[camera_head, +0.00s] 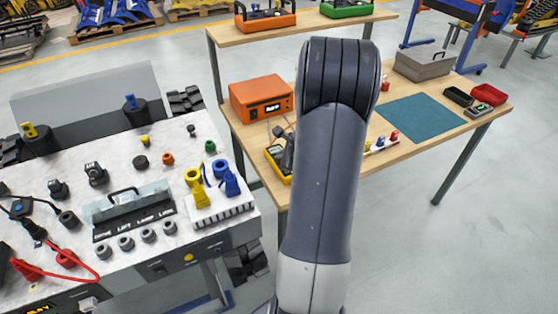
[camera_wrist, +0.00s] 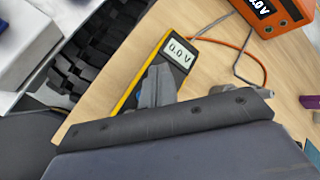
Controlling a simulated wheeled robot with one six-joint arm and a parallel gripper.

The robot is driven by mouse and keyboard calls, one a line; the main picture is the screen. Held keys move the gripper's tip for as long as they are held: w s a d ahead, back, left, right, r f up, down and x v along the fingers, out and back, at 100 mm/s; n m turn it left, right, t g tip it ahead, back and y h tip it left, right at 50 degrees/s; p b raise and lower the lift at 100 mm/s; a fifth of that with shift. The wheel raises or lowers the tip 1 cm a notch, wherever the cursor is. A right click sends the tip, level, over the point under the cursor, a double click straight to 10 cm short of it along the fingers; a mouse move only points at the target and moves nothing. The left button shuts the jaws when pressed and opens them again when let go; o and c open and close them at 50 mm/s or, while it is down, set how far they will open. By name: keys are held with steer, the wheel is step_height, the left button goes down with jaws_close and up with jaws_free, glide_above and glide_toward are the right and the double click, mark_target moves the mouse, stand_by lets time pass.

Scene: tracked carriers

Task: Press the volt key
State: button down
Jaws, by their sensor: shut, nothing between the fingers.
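A yellow-edged meter (camera_wrist: 178,50) lies on the wooden table, its screen reading 0.0 V. In the head view its yellow edge (camera_head: 272,167) shows at the table's left end. My gripper (camera_wrist: 158,84) is shut and empty, its grey fingers over the lower part of the meter's face. A bit of blue shows beside the fingers. The fingers and wrist hide most of the meter's keys, and I cannot read a volt label. I cannot tell whether the fingertips touch the face.
An orange box (camera_head: 262,97) with a display stands behind the meter; it also shows in the wrist view (camera_wrist: 277,16). Orange and grey leads (camera_wrist: 238,46) lie between. The white workbench (camera_head: 130,265) with connectors is left. A teal mat (camera_head: 420,117) lies right.

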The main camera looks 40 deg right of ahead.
steer(key=shift+r, duration=0.15)
steer(key=shift+r+p, duration=0.55)
steer(key=shift+r, duration=0.1)
steer(key=shift+r, duration=0.1)
step_height(320, 180, up, 5)
steer(key=p, duration=0.4)
stand_by(0.7)
